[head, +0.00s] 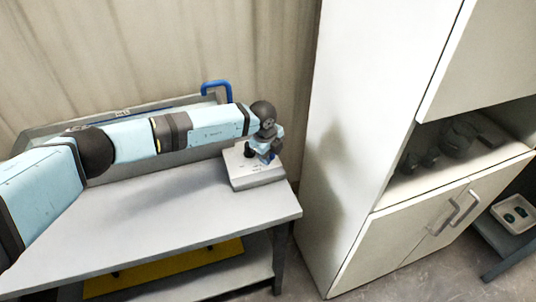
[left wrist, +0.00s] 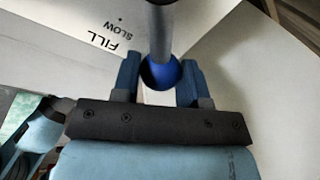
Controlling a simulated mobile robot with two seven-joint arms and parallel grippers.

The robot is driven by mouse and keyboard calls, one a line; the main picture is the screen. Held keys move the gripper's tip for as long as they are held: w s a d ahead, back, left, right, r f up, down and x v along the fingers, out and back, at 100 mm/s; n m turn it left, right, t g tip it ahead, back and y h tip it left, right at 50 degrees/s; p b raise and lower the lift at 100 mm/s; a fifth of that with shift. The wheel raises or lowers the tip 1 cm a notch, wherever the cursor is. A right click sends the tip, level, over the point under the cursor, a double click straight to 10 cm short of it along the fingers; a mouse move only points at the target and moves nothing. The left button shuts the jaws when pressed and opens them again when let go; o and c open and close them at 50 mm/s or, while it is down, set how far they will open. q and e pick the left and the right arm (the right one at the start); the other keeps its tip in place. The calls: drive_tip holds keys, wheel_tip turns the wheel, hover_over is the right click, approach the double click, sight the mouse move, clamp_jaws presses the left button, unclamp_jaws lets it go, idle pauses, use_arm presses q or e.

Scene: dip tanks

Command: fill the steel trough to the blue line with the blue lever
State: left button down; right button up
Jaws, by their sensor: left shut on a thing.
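The steel trough (head: 160,104) stands at the back of the bench in the head view, mostly hidden behind my left arm. The lever box (head: 258,178) sits at the bench's right end. My left gripper (head: 268,155) is over it. In the left wrist view, my left gripper (left wrist: 160,80) is shut on the blue lever (left wrist: 162,74), its fingers either side of the ball knob. The box plate (left wrist: 75,35) there reads FILL and SLOW. My right gripper is not in view.
The grey bench (head: 195,225) has a clear front surface. A yellow thing (head: 165,270) lies on its lower shelf. A tall white cabinet (head: 365,120) stands close to the right, with items in its open niche. A white tray (head: 514,213) is at far right.

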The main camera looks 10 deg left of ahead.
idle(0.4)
use_arm(q)
drive_tip(key=c, duration=0.7)
unclamp_jaws()
drive_tip(key=shift+w, duration=0.1)
drive_tip(key=r, duration=0.4)
drive_tip(key=s+a+r, duration=0.1)
drive_tip(key=r, duration=0.4)
drive_tip(key=s+r, duration=0.1)
drive_tip(key=r, duration=0.3)
drive_tip(key=shift+s+a+r, duration=0.15)
drive_tip(key=shift+r, duration=0.15)
